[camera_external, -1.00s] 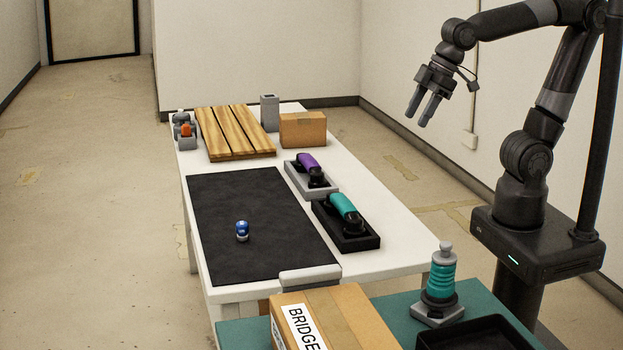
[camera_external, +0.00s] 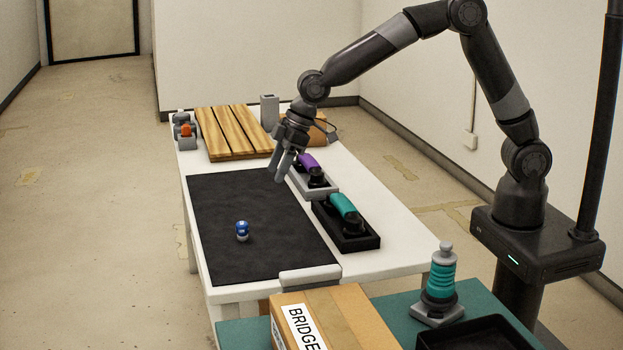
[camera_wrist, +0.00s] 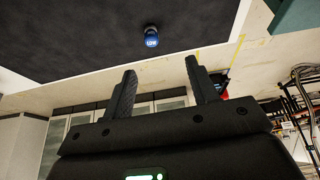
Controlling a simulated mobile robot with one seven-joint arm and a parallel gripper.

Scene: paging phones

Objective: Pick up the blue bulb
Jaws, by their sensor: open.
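The blue bulb (camera_external: 242,230) is small, with a blue top and a pale grey base, and stands on the black mat (camera_external: 255,198) on the white table. It also shows near the top of the wrist view (camera_wrist: 151,36), beyond my fingertips. My gripper (camera_external: 280,168) is open and empty, with its fingers pointing down above the mat's far right edge. It is apart from the bulb, which lies nearer the camera and to the left. In the wrist view the two fingers (camera_wrist: 161,72) stand apart with nothing between them.
Close to my gripper are a purple handset in a grey tray (camera_external: 328,193) and a teal handset in a black tray (camera_external: 365,243). Wooden slats (camera_external: 232,133) and a cardboard box (camera_external: 318,132) stand at the back. The mat around the bulb is clear.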

